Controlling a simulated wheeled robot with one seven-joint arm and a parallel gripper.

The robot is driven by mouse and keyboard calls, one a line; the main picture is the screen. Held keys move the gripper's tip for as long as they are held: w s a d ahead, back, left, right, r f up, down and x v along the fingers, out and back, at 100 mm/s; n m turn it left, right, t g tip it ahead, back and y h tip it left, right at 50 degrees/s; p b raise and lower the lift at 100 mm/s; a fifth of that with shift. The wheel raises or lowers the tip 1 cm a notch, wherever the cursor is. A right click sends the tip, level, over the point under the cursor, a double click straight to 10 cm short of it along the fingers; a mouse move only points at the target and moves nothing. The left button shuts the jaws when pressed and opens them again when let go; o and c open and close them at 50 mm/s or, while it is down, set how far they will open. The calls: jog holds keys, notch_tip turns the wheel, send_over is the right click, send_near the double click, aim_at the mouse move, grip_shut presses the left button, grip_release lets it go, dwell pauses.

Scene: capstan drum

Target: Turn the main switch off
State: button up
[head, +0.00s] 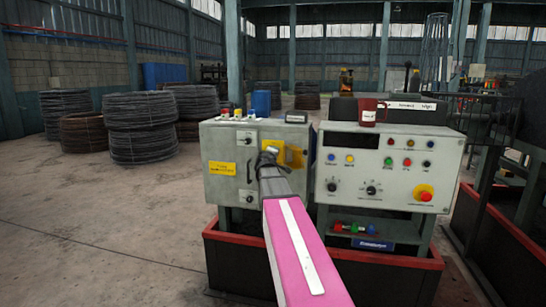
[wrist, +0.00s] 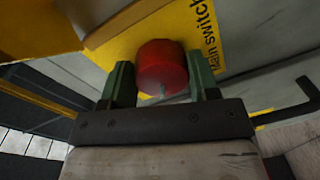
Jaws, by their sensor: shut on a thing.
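The main switch is a round red knob (wrist: 162,66) on a yellow plate (wrist: 125,48) lettered "Main switch" in the wrist view. My gripper (wrist: 163,84) has one green finger on each side of the knob and is shut on it. In the head view, my gripper (head: 268,155) is up against the front of the left grey cabinet (head: 225,182), over the yellow plate (head: 296,156). My gripper and arm hide the knob there. I cannot tell which position the knob is turned to.
A control panel (head: 385,172) with several buttons, dials and a red stop button (head: 425,194) stands just right of my arm. Both units rest on a red-edged base (head: 400,258). Wire coils (head: 142,128) stand at the back left. The floor at left is clear.

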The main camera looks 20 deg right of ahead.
jog(key=n, duration=0.5)
jog(key=shift+r+g, duration=0.1)
jog(key=shift+g, duration=0.2)
jog(key=shift+n, duration=0.3)
jog(key=o, duration=0.9)
jog(key=shift+a+h, duration=0.1)
jog(key=shift+h, duration=0.2)
jog(key=v, duration=1)
jog(key=shift+s+a, duration=0.15)
jog(key=shift+s, duration=0.25)
